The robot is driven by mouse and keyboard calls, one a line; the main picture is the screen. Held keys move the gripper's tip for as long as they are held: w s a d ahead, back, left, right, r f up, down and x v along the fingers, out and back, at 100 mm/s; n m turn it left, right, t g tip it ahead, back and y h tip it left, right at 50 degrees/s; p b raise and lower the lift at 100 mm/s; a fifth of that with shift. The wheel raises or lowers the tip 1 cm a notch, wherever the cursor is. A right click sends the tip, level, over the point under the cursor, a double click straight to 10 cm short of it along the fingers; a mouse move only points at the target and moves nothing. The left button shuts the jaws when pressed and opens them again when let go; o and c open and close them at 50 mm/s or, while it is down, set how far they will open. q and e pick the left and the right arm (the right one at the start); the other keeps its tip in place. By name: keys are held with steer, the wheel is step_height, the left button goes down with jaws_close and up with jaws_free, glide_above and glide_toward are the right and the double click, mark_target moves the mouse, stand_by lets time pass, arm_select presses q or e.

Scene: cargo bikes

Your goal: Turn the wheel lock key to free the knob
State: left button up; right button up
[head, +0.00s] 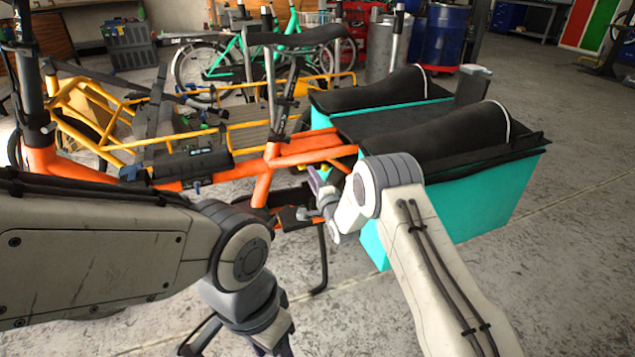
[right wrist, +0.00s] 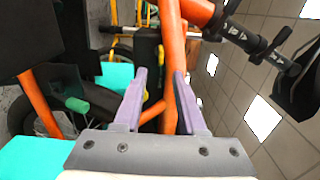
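The orange cargo bike frame (head: 300,152) stands in front of me, with its rear between two teal bags. My right gripper (head: 315,190) is beside the lower rear frame, left of the near teal bag. In the right wrist view its fingers (right wrist: 160,85) are apart, with an orange tube (right wrist: 172,60) beyond the gap; contact cannot be told. A small green cylinder (right wrist: 77,105) shows left of the fingers, near a dark wheel (right wrist: 45,120). I cannot make out the lock key or tell whether this cylinder is the knob. My left gripper (head: 270,345) points down at the bottom edge, its fingertips unclear.
The near teal bag (head: 460,200) stands close to my right arm. A black box (head: 190,165) and a small blue lever (head: 197,187) are on the frame. A yellow rack (head: 85,110) extends left. Concrete floor (head: 560,270) is clear at right.

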steer(key=p+v, duration=0.1)
steer(key=v, duration=0.4)
steer(key=shift+w, duration=0.1)
